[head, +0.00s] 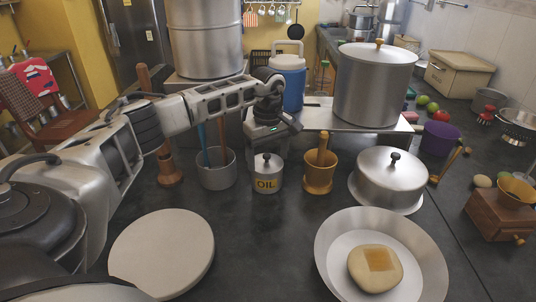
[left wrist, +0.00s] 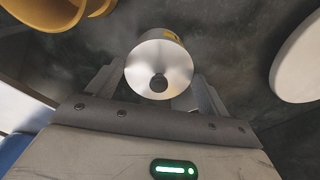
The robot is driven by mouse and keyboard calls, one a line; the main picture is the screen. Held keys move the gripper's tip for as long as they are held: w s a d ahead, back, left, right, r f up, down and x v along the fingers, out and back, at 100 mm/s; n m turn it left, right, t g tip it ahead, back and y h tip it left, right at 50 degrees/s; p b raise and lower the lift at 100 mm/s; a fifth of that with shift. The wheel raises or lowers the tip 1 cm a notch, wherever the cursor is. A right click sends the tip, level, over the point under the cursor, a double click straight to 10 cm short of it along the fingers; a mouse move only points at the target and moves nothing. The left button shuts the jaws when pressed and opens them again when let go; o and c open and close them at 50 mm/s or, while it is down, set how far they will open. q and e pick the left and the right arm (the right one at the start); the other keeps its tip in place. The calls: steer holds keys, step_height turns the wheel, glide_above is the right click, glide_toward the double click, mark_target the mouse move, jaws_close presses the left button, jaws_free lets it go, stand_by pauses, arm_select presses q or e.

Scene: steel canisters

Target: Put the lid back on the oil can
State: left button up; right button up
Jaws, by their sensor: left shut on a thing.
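The oil can (head: 267,184), a small grey can with a yellow OIL label, stands upright on the dark counter in the middle of the head view. Its round steel lid (head: 262,164) with a black knob is at the can's top, level and lined up with it. Whether it is fully seated I cannot tell. My left gripper (head: 268,152) reaches in from behind and is shut on the lid. In the left wrist view the lid (left wrist: 144,65) is between the two fingers (left wrist: 160,82), with the can partly hidden beyond it. My right gripper is not in view.
A grey pot with utensils (head: 216,175) stands left of the can, and a yellow mortar with pestle (head: 319,177) right. A covered pan (head: 388,173) is farther right. A round pale board (head: 162,250) and a bowl with bread (head: 330,245) lie in front. Counter just before the can is clear.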

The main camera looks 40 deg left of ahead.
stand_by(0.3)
arm_select(q)
steer(key=o, duration=0.9)
steer(key=shift+o, duration=0.2)
steer(key=shift+r, duration=0.15)
steer(key=shift+r+p, duration=2.85)
steer(key=shift+r, duration=0.55)
jaws_close()
